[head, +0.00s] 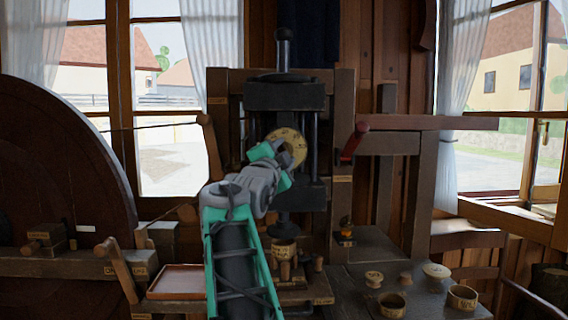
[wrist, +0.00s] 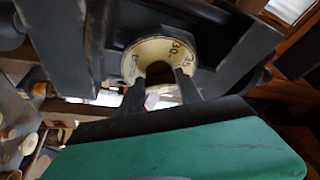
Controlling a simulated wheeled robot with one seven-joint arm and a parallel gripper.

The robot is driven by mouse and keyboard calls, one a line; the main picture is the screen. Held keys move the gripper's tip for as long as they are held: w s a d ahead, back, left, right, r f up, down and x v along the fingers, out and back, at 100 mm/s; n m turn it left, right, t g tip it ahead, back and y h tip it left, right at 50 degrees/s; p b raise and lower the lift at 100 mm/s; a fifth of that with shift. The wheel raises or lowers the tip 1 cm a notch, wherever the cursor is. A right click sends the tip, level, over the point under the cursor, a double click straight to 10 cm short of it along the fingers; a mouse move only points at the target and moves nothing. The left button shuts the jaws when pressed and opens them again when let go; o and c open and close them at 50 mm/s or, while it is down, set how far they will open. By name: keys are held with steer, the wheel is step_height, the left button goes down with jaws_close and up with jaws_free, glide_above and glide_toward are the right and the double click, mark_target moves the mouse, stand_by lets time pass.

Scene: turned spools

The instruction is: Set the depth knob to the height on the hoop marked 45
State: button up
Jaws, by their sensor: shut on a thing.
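The depth knob's pale round dial (head: 293,141) is on the front of the dark press. It also shows in the wrist view (wrist: 150,50), with 30 and 35 readable at its upper right. My gripper (head: 279,157) is at the dial's lower left in the head view. In the wrist view its two fingers (wrist: 160,86) are shut on the dark knob at the dial's middle. The knob is mostly hidden, and I cannot read the pointer's setting. A pale hoop (head: 285,250) with dark marks stands under the press spindle; its marks are too small to read.
Two more marked hoops (head: 391,305) (head: 463,297) and several small turned pieces (head: 437,271) are on the right bench. A red-handled lever (head: 354,142) is right of the press. A shallow tray (head: 180,282) and a large dark wheel (head: 60,180) are left.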

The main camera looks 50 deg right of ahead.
steer(key=m+y, duration=0.1)
steer(key=m, duration=0.3)
steer(key=m+g+y, duration=0.1)
steer(key=m+y, duration=0.1)
steer(key=m, duration=0.2)
steer(key=r+m+y, duration=0.1)
steer(key=m, duration=0.3)
steer(key=shift+m+g+y+p, duration=0.3)
steer(key=shift+y, duration=0.1)
stand_by(0.4)
steer(key=o, duration=1.4)
steer(key=v, duration=0.7)
steer(key=shift+s+a, duration=0.2)
steer(key=shift+a, duration=0.1)
